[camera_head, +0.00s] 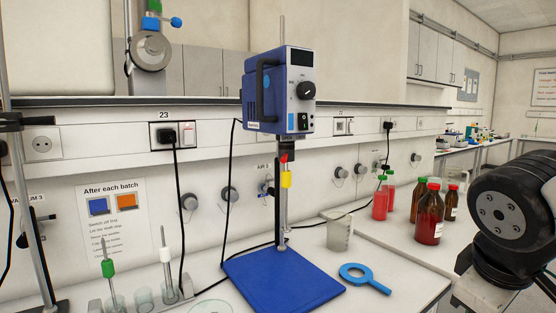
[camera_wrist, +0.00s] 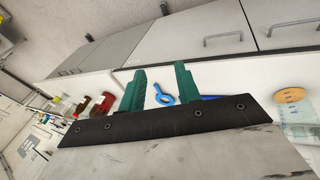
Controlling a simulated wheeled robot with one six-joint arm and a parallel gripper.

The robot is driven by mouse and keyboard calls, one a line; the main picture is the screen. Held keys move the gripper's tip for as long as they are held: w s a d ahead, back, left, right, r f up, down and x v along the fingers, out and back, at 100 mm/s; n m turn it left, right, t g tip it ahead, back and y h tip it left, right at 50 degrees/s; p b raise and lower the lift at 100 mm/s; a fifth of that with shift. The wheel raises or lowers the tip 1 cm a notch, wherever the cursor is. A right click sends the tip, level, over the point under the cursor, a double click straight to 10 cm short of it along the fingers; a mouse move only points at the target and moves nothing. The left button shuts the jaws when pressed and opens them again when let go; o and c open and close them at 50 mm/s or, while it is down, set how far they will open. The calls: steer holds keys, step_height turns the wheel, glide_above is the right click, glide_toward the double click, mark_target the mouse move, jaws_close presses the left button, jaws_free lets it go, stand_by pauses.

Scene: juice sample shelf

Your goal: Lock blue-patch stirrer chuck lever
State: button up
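The stand has a blue base (camera_head: 285,283). A blue ring-shaped tool (camera_head: 364,277) lies beside it, with a glass beaker (camera_head: 339,235) behind. Red-filled bottles (camera_head: 430,212) stand to the right. Glassware with stirring rods (camera_head: 168,265) and a notice (camera_head: 111,224) are to the left. Black cables hang nearby.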

steer(key=w+a+r+n+t, duration=0.55)
steer(key=w+r+n, duration=0.3)
steer(key=w, duration=0.35)
steer(key=n+t+y, duration=0.5)
steer(key=n, duration=1.1)
glide_toward(286, 158)
steer(key=d+x, duration=0.1)
steer(key=x, duration=0.7)
steer(key=a+x, duration=0.1)
steer(key=x, duration=0.1)
steer(key=shift+w, duration=0.2)
steer(key=shift+x, duration=0.8)
jaws_close()
